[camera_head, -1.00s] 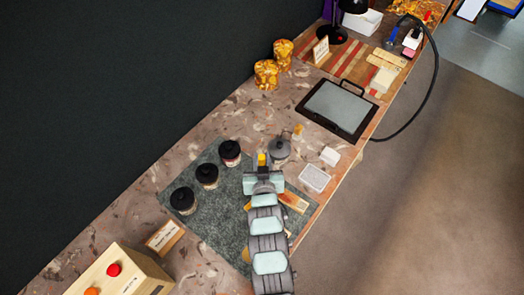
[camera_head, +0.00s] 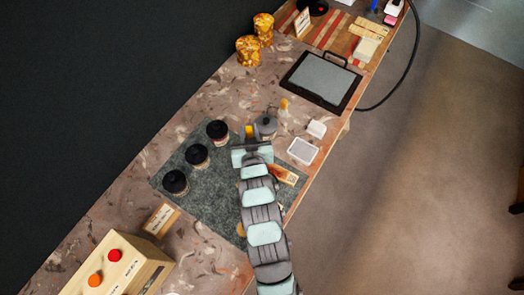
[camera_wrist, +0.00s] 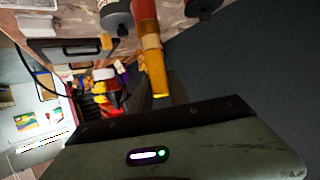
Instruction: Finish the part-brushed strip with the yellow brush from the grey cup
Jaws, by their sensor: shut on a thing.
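My gripper (camera_head: 251,148) is over the upper part of the dark grey mat (camera_head: 197,170). It is shut on the yellow brush (camera_head: 249,131), which also shows in the wrist view (camera_wrist: 151,50) with an amber-yellow end and a red-orange part. The jaws' grip is partly hidden. The grey cup (camera_head: 265,124) stands just right of the brush; in the head view I cannot tell whether they touch. The strip (camera_head: 283,174) lies right of my wrist, orange-brown with a paler end; my arm may cover part of it.
Several black-lidded jars (camera_head: 197,155) stand along the mat's left side. A pale tray (camera_head: 303,150) and a white block (camera_head: 316,128) are near the right table edge. A small yellow-topped item (camera_head: 284,104) stands behind the cup. A black-framed panel (camera_head: 321,81) lies farther up.

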